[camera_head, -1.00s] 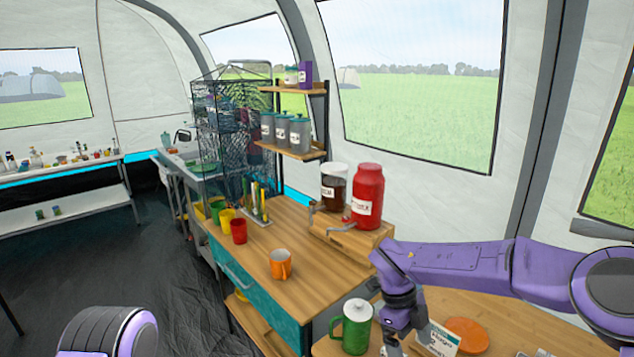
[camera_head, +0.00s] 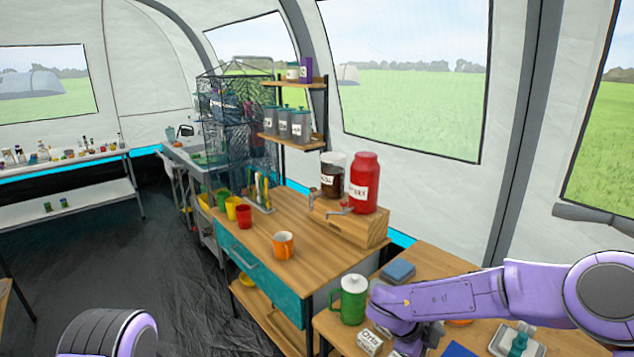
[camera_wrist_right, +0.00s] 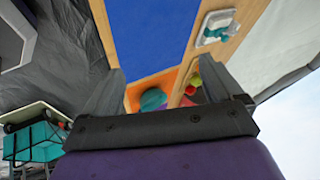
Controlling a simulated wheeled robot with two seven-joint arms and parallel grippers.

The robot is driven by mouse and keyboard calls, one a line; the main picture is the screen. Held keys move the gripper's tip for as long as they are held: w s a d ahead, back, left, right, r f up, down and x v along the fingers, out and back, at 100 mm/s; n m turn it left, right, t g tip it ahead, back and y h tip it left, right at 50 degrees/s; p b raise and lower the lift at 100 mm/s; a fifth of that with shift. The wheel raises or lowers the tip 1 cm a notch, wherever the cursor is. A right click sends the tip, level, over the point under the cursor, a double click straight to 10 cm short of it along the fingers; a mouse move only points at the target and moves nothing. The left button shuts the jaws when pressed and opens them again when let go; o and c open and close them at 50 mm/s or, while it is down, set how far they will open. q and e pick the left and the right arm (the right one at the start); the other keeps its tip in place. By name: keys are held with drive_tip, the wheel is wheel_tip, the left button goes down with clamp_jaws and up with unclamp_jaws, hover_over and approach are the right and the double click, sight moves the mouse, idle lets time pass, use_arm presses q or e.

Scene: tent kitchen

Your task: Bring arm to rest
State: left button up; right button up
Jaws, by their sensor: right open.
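My right arm comes in from the right in the head view, low over the near wooden table (camera_head: 337,334). Its gripper is hidden there behind the forearm and wrist. In the right wrist view my right gripper (camera_wrist_right: 163,88) has its two dark fingers spread wide with nothing between them. Past the fingers lie a large blue flat surface (camera_wrist_right: 152,35) and an orange area with a round teal thing (camera_wrist_right: 153,99). My left gripper is not in view; only a purple part of my body shows at the lower left of the head view.
A green lidded jug (camera_head: 352,300) stands just left of my right wrist, with a small white labelled block (camera_head: 369,342) below it. A blue flat item (camera_head: 398,270) and a white tray (camera_head: 499,341) flank the arm. An orange mug (camera_head: 283,245) stands on the counter.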

drive_tip(key=s+d+f+n+t+y+b, duration=0.1)
drive_tip(key=s+f+n+t+b, duration=0.15)
drive_tip(key=s+f+n, duration=0.5)
drive_tip(key=s+d+f+n+t+b, duration=0.1)
drive_tip(key=s+f+n+t+b, duration=0.25)
drive_tip(key=f, duration=0.75)
drive_tip(key=s+d+f+n+g+y+b, duration=0.1)
drive_tip(key=s+f+n, duration=0.3)
drive_tip(key=s, duration=0.6)
drive_tip(key=s+d+f+n+g+y+b, duration=0.2)
drive_tip(key=s+f, duration=0.4)
drive_tip(key=s, duration=0.5)
drive_tip(key=shift+d+f+n+g, duration=0.2)
drive_tip(key=shift+f+n+g, duration=0.15)
drive_tip(key=shift+n, duration=0.55)
